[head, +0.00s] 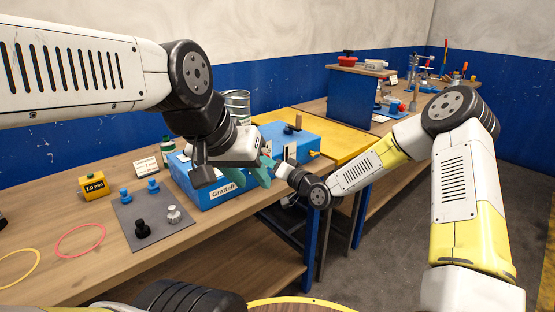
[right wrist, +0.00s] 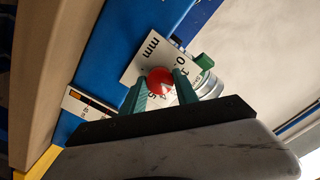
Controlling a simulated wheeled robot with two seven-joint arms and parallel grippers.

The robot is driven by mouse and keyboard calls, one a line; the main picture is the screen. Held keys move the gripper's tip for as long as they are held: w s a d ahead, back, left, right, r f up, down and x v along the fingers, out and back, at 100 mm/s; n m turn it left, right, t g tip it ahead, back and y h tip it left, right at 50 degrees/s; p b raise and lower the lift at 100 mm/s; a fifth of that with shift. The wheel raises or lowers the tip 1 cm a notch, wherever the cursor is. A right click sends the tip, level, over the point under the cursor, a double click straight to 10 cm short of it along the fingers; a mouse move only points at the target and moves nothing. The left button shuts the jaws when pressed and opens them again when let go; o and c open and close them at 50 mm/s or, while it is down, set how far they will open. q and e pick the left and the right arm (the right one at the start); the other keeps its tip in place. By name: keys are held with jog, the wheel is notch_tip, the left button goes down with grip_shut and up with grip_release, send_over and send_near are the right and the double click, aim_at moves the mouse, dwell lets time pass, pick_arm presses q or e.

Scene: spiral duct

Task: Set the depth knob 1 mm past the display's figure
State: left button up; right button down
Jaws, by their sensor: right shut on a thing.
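The yellow display box (head: 94,186) on the left of the bench reads "1.0 mm". In the right wrist view a red depth knob (right wrist: 160,82) with a white mark sits on a white scale plate (right wrist: 142,60) printed "mm" with figures. My right gripper (right wrist: 161,91) is shut on this knob, one teal finger on each side. The fingers cover part of the scale, and I cannot read the setting. In the head view the knob is hidden by the grippers near the blue box (head: 215,196).
A small card (head: 146,166) stands behind a grey mat (head: 155,215) with blue, black and grey knobbed pieces. Red (head: 80,240) and yellow (head: 18,267) rings lie at the left. A green block (right wrist: 204,62) is beside the scale. My two hands are close together.

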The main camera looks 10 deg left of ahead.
jog(key=shift+f, duration=0.15)
jog(key=c, duration=0.9)
grip_release()
jog(key=shift+c, duration=0.2)
jog(key=v, duration=0.7)
jog(key=shift+s+d, duration=0.25)
jog(key=shift+d, duration=0.1)
